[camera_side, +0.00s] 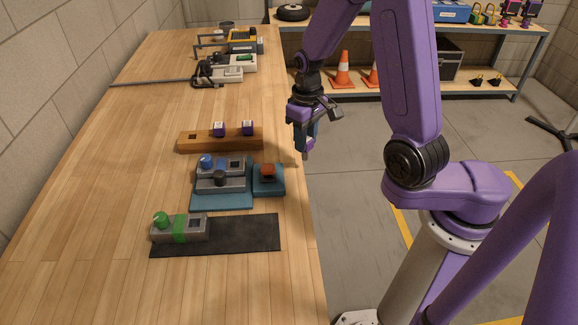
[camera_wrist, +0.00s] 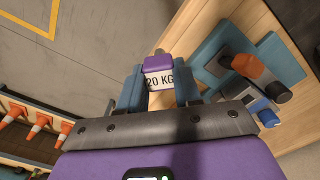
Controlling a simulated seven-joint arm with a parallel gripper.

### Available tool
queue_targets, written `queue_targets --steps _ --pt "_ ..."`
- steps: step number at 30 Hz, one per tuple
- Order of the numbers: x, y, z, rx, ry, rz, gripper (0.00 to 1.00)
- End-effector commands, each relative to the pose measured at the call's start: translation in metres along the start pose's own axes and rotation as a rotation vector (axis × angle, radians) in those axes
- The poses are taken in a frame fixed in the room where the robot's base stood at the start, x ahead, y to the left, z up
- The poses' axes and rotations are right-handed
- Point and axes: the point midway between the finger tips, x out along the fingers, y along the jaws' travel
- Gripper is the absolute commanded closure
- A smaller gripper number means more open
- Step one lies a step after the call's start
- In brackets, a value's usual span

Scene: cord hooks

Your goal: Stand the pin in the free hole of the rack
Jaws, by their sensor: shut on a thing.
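My gripper (camera_side: 308,138) is shut on a purple pin with a white "20 KG" label. In the wrist view the pin (camera_wrist: 158,74) sits between the teal fingers, its grey tip pointing away. In the side view only a little purple of it shows below the fingers. The gripper is raised at the table's right edge, to the right of the rack and apart from it. The wooden rack (camera_side: 222,144) lies on the table. Two purple-and-white pins (camera_side: 219,129) (camera_side: 248,128) stand in its middle and right; a dark square hole (camera_side: 192,137) shows empty at its left.
In front of the rack are a grey control box on a teal mat (camera_side: 222,201) and a teal block with an orange knob (camera_side: 268,178). A grey box with a green knob (camera_side: 180,228) lies on a black mat (camera_side: 265,235). Devices and a dark rod (camera_side: 150,83) lie farther back.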

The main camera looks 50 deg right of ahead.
Motion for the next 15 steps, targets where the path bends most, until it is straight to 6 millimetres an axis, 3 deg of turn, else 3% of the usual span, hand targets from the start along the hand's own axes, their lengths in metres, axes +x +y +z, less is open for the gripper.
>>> queue_targets --steps 5,15 --pt "-0.007 -0.006 -0.001 0.118 0.004 0.001 0.97" --pt "-0.029 -0.027 -0.002 0.594 0.003 0.0 0.97"
